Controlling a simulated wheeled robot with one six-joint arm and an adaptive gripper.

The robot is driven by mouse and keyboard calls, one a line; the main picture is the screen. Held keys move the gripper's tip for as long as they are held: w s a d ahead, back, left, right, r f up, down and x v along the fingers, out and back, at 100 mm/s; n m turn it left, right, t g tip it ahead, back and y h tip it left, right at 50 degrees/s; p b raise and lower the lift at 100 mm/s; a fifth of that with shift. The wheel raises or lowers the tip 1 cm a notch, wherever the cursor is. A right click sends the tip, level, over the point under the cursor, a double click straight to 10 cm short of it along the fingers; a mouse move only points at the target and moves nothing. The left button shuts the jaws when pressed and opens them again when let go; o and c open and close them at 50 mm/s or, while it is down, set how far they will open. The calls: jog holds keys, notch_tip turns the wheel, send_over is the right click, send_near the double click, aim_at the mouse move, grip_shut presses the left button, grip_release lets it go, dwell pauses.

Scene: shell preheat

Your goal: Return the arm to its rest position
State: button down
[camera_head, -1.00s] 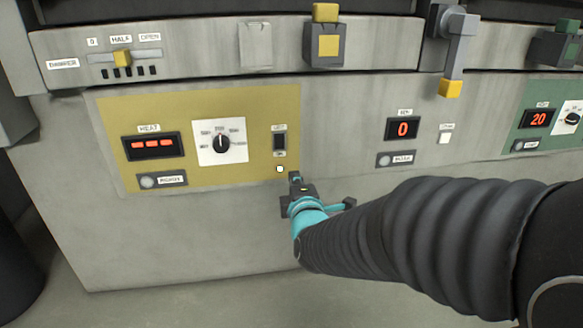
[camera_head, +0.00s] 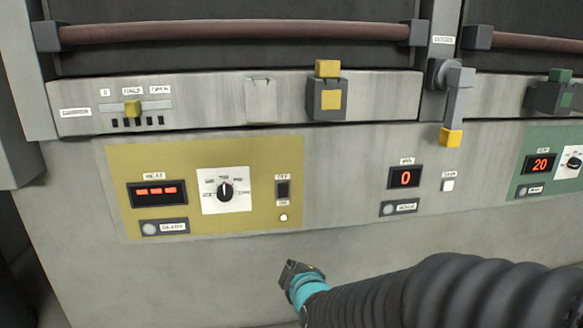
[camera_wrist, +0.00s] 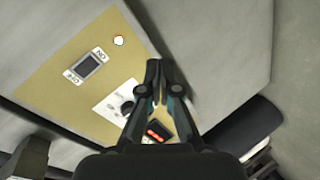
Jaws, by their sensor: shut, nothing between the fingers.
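My gripper (camera_head: 293,266) is shut and empty, low in the body camera view, below the yellow control panel (camera_head: 120,165) and apart from it as far as I can tell. In the wrist view my gripper (camera_wrist: 160,66) shows its two dark fingers together, with nothing between them. My black ribbed arm (camera_head: 420,290) reaches in from the lower right. The panel's rocker switch (camera_head: 283,190) and the small lit light (camera_head: 283,217) below it are clear of the fingers. They also show in the wrist view, the switch (camera_wrist: 86,66) and the light (camera_wrist: 119,41).
The heat display (camera_head: 157,192) shows red bars beside a dial (camera_head: 225,190). A yellow-tipped lever (camera_head: 453,110) hangs at the right, above the 0 display (camera_head: 405,178). A yellow-topped latch (camera_head: 328,95) juts from the ledge. The lower grey front (camera_head: 190,275) is bare.

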jog(key=s+d+f+m+g+p, duration=0.1)
jog(key=s+d+f+m+g, duration=0.2)
jog(key=s+m+g, duration=0.65)
jog(key=s+d+r+m+t+h+p, duration=0.2)
jog(key=s+d+r+m+h+p, duration=0.1)
jog(key=s+d+r, duration=0.9)
jog(key=shift+s+m+p, duration=0.7)
jog(key=shift+s+m, duration=0.25)
jog(key=shift+m, duration=0.3)
